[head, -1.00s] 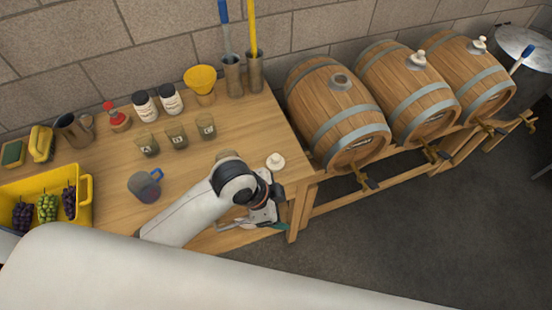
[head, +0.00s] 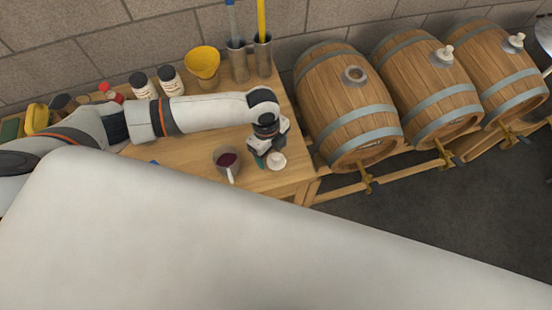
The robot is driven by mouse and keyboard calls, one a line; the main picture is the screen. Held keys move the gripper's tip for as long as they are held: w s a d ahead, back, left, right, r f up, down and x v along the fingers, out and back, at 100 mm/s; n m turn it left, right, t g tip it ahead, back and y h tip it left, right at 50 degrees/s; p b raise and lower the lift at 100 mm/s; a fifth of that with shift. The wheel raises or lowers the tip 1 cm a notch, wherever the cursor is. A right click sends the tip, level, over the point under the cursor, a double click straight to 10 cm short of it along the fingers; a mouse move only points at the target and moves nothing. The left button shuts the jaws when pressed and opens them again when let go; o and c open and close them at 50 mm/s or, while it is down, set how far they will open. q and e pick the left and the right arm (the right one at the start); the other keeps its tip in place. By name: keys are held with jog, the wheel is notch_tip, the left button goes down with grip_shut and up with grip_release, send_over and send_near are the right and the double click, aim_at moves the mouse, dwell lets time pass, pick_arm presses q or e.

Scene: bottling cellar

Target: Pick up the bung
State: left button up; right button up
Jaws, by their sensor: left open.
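The bung (head: 277,161) is a small cream-white stopper standing on the wooden table (head: 195,154) near its right end. My left gripper (head: 267,158) is open, pointing down right beside the bung. Its body covers the area just behind the bung, and a teal part shows to the bung's left. I cannot tell whether the fingers touch the bung. My right gripper is not in view.
A cup of dark red liquid (head: 228,161) stands left of the gripper. A yellow funnel (head: 202,63), two white-labelled bottles and metal holders line the back. Three barrels stand right; the nearest barrel (head: 340,110) has an open hole, the others have stoppers.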

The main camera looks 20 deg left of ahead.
aim_at(275, 156)
pick_arm(q)
jog(key=shift+w+d+f+p, duration=0.1)
jog(key=shift+w+f+p, duration=0.15)
jog(key=shift+f, duration=0.35)
jog(key=shift+w+d+f+p, duration=0.15)
jog(key=shift+w+f, duration=0.15)
jog(key=shift+f, duration=0.25)
jog(key=f, duration=0.2)
jog(key=f+p, duration=0.1)
jog(key=shift+s+d, duration=0.25)
jog(key=shift+s, duration=0.1)
jog(key=shift+f, duration=0.3)
jog(key=shift+w+f, duration=0.15)
jog(key=shift+f, duration=0.2)
jog(key=shift+r, duration=0.1)
jog(key=c, duration=1)
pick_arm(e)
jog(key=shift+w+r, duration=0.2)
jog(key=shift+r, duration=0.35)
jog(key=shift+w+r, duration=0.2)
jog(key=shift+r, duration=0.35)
